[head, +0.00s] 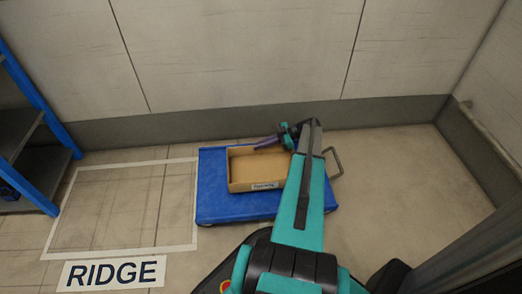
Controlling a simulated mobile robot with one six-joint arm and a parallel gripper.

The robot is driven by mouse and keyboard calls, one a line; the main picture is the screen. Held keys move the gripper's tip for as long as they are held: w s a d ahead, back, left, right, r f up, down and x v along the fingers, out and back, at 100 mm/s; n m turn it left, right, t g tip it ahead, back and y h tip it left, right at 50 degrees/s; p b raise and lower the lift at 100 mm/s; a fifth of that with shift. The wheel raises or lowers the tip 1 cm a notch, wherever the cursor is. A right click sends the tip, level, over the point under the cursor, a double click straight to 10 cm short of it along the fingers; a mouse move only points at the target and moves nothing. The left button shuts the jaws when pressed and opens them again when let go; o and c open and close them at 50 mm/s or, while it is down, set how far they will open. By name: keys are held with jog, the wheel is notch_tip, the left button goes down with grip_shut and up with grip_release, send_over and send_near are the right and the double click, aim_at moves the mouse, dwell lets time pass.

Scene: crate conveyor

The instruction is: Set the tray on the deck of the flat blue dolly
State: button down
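The flat blue dolly (225,207) stands on the floor in the middle of the head view, with a grey handle at its right end. A shallow tan tray (232,178) with a white label on its front wall is over the dolly's deck and appears to rest on it. The tray looks level and empty. My gripper (268,142) is at the tray's far edge, near its right rear corner. It is small in the picture, and I cannot tell whether its fingers touch the tray. My arm covers the tray's right side and part of the dolly.
A white-outlined floor area (125,208) lies empty to the left of the dolly, with a RIDGE sign (112,273) in front. A blue-framed shelf (30,140) stands at the far left. A wall runs behind the dolly. Open floor (410,170) lies to the right.

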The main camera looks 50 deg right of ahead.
aim_at(260, 154)
jog(key=shift+f+b, duration=0.85)
jog(key=shift+f, duration=0.85)
jog(key=shift+f, duration=0.1)
jog(key=c, duration=2)
grip_release()
jog(key=p+v, duration=0.4)
jog(key=v, duration=0.8)
jog(key=shift+w, duration=0.1)
